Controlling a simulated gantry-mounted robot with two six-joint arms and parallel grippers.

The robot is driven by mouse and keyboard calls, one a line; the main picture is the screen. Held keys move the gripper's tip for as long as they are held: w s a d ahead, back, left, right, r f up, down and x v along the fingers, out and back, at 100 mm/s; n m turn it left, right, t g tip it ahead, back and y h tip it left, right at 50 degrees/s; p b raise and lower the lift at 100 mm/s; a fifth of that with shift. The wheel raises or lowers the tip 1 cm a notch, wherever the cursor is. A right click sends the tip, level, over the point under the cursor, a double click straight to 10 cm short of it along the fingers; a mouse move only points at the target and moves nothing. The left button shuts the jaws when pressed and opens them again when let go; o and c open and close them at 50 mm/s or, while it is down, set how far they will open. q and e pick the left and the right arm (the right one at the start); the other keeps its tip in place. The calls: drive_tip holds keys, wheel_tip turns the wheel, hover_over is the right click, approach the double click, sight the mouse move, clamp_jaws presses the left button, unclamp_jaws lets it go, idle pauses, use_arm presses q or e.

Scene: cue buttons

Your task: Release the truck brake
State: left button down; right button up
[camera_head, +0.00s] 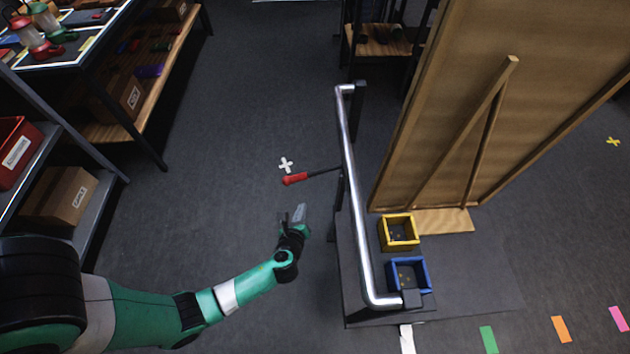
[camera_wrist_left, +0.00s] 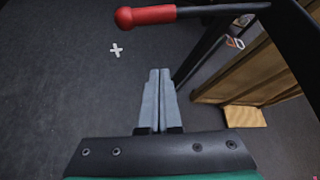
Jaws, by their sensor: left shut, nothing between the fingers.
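The truck brake is a black lever with a red grip (camera_head: 295,179), sticking out to the left from the truck's handle frame. The truck (camera_head: 480,275) is a dark flat platform with a silver bent handle bar (camera_head: 354,190). My left gripper (camera_head: 300,213) is shut and empty, below the red grip and apart from it, left of the truck. In the left wrist view the red grip (camera_wrist_left: 146,16) is at the top, beyond the shut fingers (camera_wrist_left: 160,80). My right gripper is not in view.
A yellow bin (camera_head: 399,218) and a blue bin (camera_head: 427,268) stand on the truck, beside a large wooden panel (camera_head: 500,90) with a prop. Shelves (camera_head: 130,125) stand at the left. A white cross (camera_head: 286,164) marks the floor near the grip. The floor between is clear.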

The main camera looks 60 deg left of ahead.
sight(316, 173)
use_arm(q)
drive_tip(key=s+f+b+x, duration=0.1)
drive_tip(key=b+x, duration=0.6)
drive_tip(key=x, duration=0.3)
drive_tip(key=shift+s+a+r+p, duration=0.2)
drive_tip(key=shift+r+p, duration=0.2)
drive_tip(key=shift+r, duration=0.4)
drive_tip(key=shift+s+a+r+p, duration=0.1)
drive_tip(key=shift+a+r+p, duration=0.15)
drive_tip(key=shift+r+p, duration=0.35)
drive_tip(key=shift+s+a+r+p, duration=0.15)
drive_tip(key=shift+a+r+p, duration=0.1)
drive_tip(key=shift+r, duration=0.7)
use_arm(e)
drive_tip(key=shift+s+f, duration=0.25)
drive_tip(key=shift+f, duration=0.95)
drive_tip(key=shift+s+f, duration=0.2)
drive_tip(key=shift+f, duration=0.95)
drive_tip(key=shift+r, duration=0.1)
